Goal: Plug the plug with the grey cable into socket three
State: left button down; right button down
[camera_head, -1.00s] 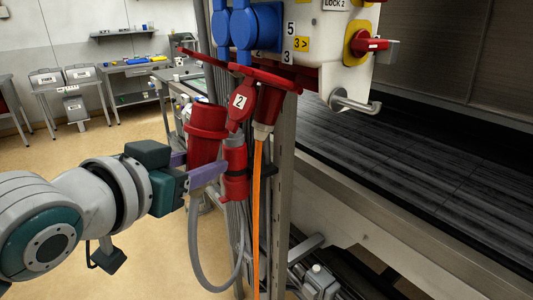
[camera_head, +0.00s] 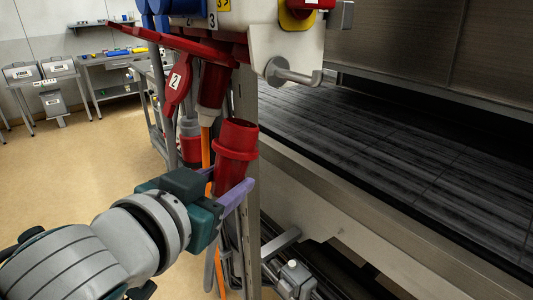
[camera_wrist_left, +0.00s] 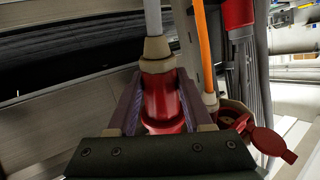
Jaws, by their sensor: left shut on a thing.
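My left gripper (camera_head: 232,192) is shut on the red plug (camera_head: 235,150), its purple fingers on either side of the body. The plug points upward, slightly tilted, open end free, below the red socket flange (camera_head: 170,42). In the left wrist view the gripper (camera_wrist_left: 155,105) holds the red plug (camera_wrist_left: 163,100), and the grey cable (camera_wrist_left: 153,18) runs from its pale collar. A label 3 (camera_head: 212,20) shows on the panel above. Which socket opening belongs to it is not clear. My right gripper is not in view.
A red lid marked 2 (camera_head: 178,85) hangs beside a plug with an orange cable (camera_head: 213,85). In the wrist view, an open lid (camera_wrist_left: 270,141) and orange cable (camera_wrist_left: 204,50) are close right of the plug. A metal post (camera_head: 246,95) and hook (camera_head: 292,75) are nearby.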

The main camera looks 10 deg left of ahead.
aim_at(240, 123)
pick_arm(q)
jog(key=shift+w+d+r+p, duration=0.25)
jog(key=shift+r+p, duration=0.4)
jog(key=shift+r, duration=0.3)
jog(key=shift+w+d+r+p, duration=0.15)
jog(key=shift+w+r+p, duration=0.15)
jog(key=shift+r+p, duration=0.5)
jog(key=shift+w+d+r+p, duration=0.25)
jog(key=shift+r+p, duration=0.25)
jog(key=shift+r, duration=0.6)
jog(key=shift+p, duration=0.35)
jog(key=shift+w+d+r+p, duration=0.1)
jog(key=shift+w+r+p, duration=0.05)
jog(key=shift+r+p, duration=0.4)
jog(key=shift+w+d+r+p, duration=0.1)
jog(key=shift+w+r+p, duration=0.05)
jog(key=shift+r+p, duration=0.4)
jog(key=shift+w+d+r+p, duration=0.15)
jog(key=shift+r+p, duration=0.2)
jog(key=shift+r, duration=0.2)
jog(key=shift+w+d+r+p, duration=0.15)
jog(key=shift+r+p, duration=0.15)
jog(key=shift+r, duration=0.2)
